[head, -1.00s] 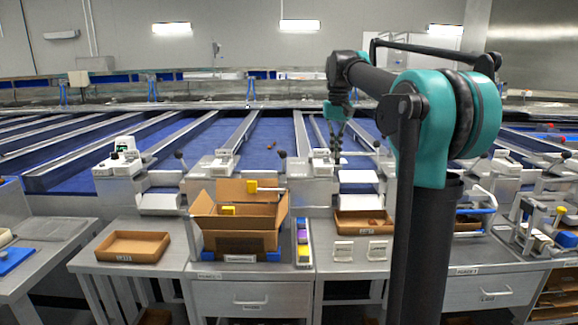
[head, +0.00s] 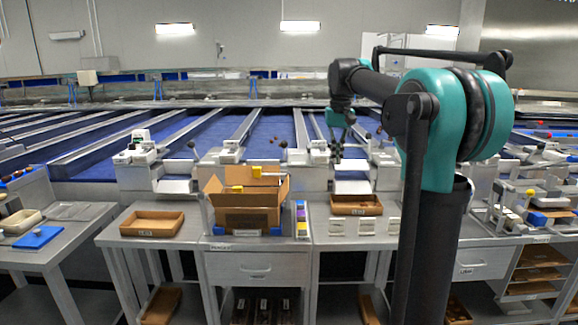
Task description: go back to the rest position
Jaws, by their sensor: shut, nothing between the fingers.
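My gripper (head: 337,150) hangs from the end of my dark and teal arm in the head view, right of centre. It points down and is shut and empty. It is in front of the blue lanes and above the tray on the right-hand bench. The fingertips are small in this view, and nothing hangs from them.
An open cardboard box (head: 247,203) stands on the middle bench, with yellow pieces at its top. A brown tray (head: 152,223) lies to its left and another tray (head: 356,205) to its right. White card holders (head: 365,227) stand at the front. Blue lanes (head: 215,135) run behind.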

